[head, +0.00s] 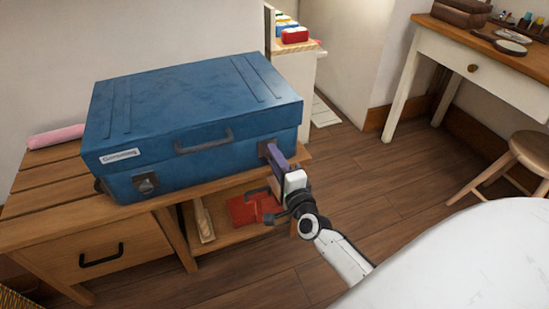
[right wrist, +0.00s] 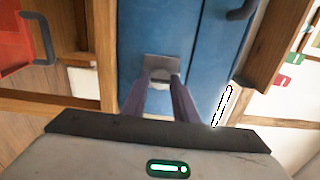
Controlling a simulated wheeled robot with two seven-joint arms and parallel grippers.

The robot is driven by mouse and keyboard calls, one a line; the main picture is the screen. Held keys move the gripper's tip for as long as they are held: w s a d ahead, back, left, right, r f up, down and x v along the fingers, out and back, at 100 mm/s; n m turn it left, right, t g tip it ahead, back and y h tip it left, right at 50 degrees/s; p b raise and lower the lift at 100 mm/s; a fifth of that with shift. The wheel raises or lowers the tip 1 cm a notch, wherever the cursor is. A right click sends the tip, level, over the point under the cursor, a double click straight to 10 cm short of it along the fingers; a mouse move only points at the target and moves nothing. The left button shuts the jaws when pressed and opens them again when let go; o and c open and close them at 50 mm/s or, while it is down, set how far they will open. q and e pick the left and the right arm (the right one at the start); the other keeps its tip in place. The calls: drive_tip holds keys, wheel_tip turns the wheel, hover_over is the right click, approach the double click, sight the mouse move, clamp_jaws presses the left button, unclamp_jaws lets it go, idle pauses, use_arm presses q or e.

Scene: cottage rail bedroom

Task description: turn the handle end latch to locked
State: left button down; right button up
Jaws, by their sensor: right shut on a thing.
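A blue suitcase (head: 190,115) lies closed on a wooden bench, its dark carry handle (head: 204,142) on the front face. One dark metal latch (head: 146,183) is at the left of the front. Another grey metal latch (right wrist: 162,68) is near the right end and shows in the right wrist view, partly covered by my fingers. My right gripper (head: 272,153) reaches it from the front right. In the right wrist view my right gripper (right wrist: 161,80) has its two purple fingers at this latch, shut on it. I cannot tell the latch's setting. My left gripper is not in view.
The wooden bench (head: 50,228) has a drawer and an open shelf holding a red object (head: 252,208). A pink roll (head: 56,136) lies behind the suitcase's left side. A desk (head: 480,62) and stool (head: 520,160) stand at the right, with clear floor between.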

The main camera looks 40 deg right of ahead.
drive_tip(key=o, duration=1)
drive_tip(key=shift+s, duration=0.1)
use_arm(q)
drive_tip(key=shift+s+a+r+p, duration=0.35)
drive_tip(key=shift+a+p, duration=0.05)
drive_tip(key=shift+p, duration=0.5)
use_arm(e)
drive_tip(key=v, duration=1)
drive_tip(key=shift+s, duration=0.1)
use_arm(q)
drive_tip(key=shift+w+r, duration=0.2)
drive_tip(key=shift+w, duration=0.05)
